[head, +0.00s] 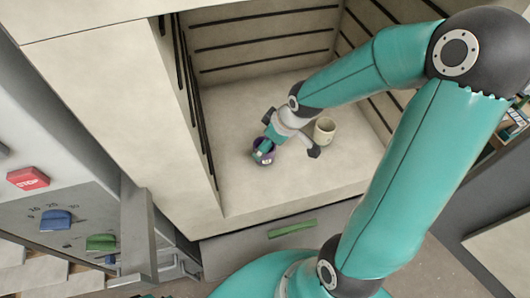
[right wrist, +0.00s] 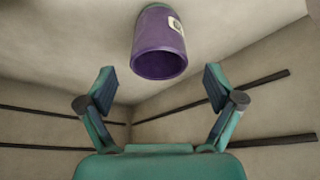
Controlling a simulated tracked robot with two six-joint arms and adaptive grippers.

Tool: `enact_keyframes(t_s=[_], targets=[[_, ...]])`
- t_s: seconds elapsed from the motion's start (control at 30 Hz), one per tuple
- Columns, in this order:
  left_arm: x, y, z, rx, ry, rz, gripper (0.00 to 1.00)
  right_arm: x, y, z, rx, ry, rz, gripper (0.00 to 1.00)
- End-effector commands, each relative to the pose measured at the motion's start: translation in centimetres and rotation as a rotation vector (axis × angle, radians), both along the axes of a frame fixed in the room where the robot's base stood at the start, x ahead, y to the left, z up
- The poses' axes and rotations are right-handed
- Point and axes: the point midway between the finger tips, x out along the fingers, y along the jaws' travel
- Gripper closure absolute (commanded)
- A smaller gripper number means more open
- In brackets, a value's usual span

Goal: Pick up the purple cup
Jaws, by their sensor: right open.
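The purple cup (right wrist: 158,38) shows at the top middle of the right wrist view, with its dark mouth facing the camera and a pale label on its side. In the head view the purple cup (head: 268,159) stands on the floor of the pale chamber, partly hidden by my right gripper (head: 266,146). In the right wrist view my right gripper (right wrist: 160,70) is open, its fingers spread wide on either side with nothing held. The cup appears between and beyond the fingertips, apart from both. My left gripper is not in view.
A cream cup (head: 325,130) stands right of the purple cup, close to my right arm. The chamber walls carry dark horizontal bars (head: 262,48). A panel with a red STOP button (head: 28,179) and knobs is at the left. The chamber floor's front is clear.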

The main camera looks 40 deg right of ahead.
Motion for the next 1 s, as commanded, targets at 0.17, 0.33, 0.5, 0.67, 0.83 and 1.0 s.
enact_keyframes(t_s=[0.17, 0.33, 0.5, 0.67, 0.83, 1.0], targets=[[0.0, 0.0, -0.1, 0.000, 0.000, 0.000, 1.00, 0.4, 0.1, -1.0, 0.001, 0.000, -0.001, 0.08], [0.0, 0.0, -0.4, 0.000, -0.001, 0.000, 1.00, 1.0, 0.2, -2.9, 0.003, 0.003, -0.001, 0.08], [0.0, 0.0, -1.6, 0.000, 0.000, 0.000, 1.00, 2.0, 0.3, -5.2, 0.001, -0.001, 0.000, 0.08], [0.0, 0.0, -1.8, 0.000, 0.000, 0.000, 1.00, 2.3, 0.3, -5.6, 0.000, -0.002, 0.000, 0.08], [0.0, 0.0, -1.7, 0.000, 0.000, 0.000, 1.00, 2.2, 0.3, -5.5, 0.001, -0.002, -0.001, 0.08], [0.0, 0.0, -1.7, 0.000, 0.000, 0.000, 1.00, 2.2, 0.3, -5.5, 0.001, -0.002, -0.001, 0.37]])
